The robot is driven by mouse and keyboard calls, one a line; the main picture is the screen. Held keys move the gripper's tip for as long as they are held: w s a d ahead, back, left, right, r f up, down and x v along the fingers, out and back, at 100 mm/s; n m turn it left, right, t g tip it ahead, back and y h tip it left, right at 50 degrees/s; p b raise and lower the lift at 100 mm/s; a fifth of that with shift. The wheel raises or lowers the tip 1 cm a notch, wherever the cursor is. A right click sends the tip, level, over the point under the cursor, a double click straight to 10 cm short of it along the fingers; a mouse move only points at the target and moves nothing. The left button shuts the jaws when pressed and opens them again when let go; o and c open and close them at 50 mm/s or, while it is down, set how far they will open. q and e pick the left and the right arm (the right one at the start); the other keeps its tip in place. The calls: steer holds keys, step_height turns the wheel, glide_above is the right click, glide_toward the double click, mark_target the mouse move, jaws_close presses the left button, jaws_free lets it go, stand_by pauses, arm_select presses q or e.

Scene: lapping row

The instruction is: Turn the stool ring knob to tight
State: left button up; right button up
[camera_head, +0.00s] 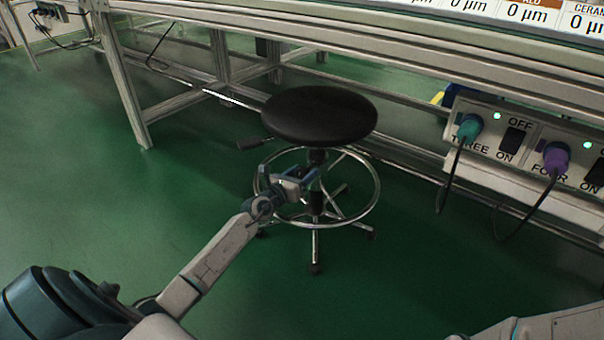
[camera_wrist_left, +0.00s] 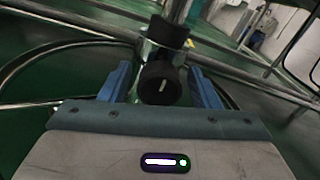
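A stool with a round black seat (camera_head: 319,116) stands on the green floor in the head view. A chrome foot ring (camera_head: 376,187) circles its post. My left gripper (camera_head: 308,177) reaches in over the ring, close to the post. In the left wrist view the black ring knob (camera_wrist_left: 160,84), with a pale line mark on its face, sits between the two blue fingers of my left gripper (camera_wrist_left: 161,88). The fingers are spread, with gaps visible on both sides of the knob. My right gripper is not in view; only part of my right arm shows at the lower right.
A workbench frame (camera_head: 128,85) runs behind the stool. At right a power panel (camera_head: 520,140) carries a teal plug (camera_head: 470,128) and a purple plug (camera_head: 556,157) with hanging cables. A black lever (camera_head: 254,144) sticks out under the seat. Open floor lies left and in front.

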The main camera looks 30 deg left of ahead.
arm_select(q)
steer(key=shift+s, duration=0.15)
steer(key=shift+s, duration=0.3)
steer(key=s, duration=0.3)
steer(key=s+p, duration=0.1)
steer(key=s, duration=0.2)
steer(key=s+a+p, duration=0.1)
steer(key=s, duration=0.3)
